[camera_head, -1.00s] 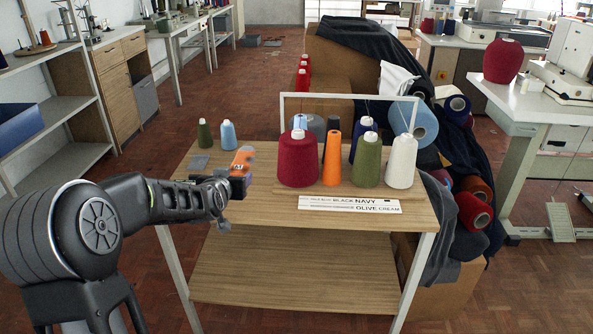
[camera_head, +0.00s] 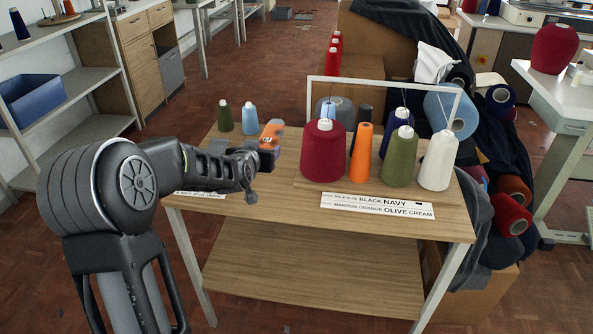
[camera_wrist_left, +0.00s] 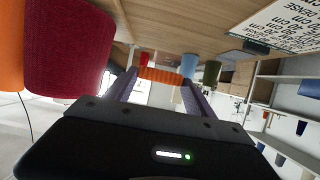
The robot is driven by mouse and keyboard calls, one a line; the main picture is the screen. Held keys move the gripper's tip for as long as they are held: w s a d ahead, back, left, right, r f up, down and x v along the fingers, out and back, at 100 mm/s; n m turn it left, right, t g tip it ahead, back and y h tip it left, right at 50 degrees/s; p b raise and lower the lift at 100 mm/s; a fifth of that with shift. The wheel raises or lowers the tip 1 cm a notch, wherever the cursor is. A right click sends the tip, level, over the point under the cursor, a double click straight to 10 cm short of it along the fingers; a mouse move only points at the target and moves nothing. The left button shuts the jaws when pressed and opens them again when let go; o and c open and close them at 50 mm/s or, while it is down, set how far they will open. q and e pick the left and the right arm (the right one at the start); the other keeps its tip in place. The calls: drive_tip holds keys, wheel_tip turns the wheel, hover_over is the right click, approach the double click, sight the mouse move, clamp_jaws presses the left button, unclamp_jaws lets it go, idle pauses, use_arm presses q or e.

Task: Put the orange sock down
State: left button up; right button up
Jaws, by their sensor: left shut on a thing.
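My left gripper (camera_head: 265,152) reaches in over the left part of the wooden table (camera_head: 290,205). It is shut on the orange sock (camera_head: 271,131), a small orange piece with a grey end. In the left wrist view the orange sock (camera_wrist_left: 160,75) spans the gap between the two purple-grey fingers. I cannot tell whether the sock touches the table top. My right gripper is not in view.
Right of the gripper stand a maroon cone (camera_head: 324,152), an orange cone (camera_head: 361,153), an olive cone (camera_head: 400,158) and a cream cone (camera_head: 438,162). A dark green cone (camera_head: 225,117) and a light blue cone (camera_head: 249,118) stand behind it. A label strip (camera_head: 377,206) lies in front.

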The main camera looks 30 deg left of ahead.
use_arm(q)
hover_over(264, 183)
wheel_tip(264, 183, down, 5)
drive_tip(key=shift+f, duration=0.15)
drive_tip(key=shift+s+d+f+b, duration=0.1)
drive_tip(key=shift+f+b, duration=0.35)
drive_tip(key=shift+f, duration=1.4)
drive_tip(key=shift+f, duration=0.1)
drive_tip(key=shift+f, duration=0.1)
drive_tip(key=o, duration=1.3)
